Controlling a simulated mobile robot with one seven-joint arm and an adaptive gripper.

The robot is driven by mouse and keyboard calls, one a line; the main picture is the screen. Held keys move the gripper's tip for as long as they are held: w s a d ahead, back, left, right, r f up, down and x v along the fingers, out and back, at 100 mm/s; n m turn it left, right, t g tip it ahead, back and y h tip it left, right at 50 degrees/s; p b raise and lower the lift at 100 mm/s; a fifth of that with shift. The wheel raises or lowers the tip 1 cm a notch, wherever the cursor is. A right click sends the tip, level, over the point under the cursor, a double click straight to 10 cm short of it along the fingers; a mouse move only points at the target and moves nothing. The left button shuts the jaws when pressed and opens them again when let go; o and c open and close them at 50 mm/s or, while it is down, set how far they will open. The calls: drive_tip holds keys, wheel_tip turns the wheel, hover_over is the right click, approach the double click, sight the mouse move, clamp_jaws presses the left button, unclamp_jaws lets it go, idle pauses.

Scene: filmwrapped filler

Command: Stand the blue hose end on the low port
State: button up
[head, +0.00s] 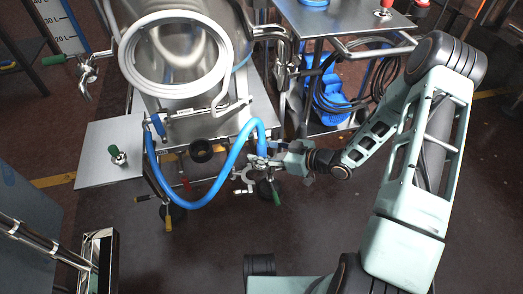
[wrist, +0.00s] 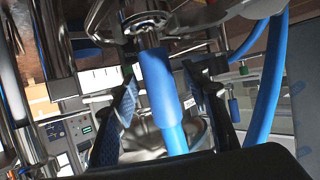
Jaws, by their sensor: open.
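The blue hose (head: 190,204) hangs in a loop from the left of the steel vessel, rises, then drops to its end by my gripper (head: 268,161). In the wrist view the hose end's blue sleeve (wrist: 158,78) stands between my open fingers (wrist: 163,85), with a visible gap at both sides. A metal stem and round flange (wrist: 147,27) meet the sleeve's upper end in the picture; whether it is fully seated I cannot tell. In the head view the metal fittings of the low port (head: 248,176) lie beside my gripper, partly hidden by it and the hose.
The steel vessel (head: 178,92) with a coiled white hose (head: 122,55) stands behind. A cart with a blue crate (head: 327,95) and black cables is at back right. Floor in front is clear.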

drive_tip(key=shift+d, duration=0.1)
drive_tip(key=v, duration=1.2)
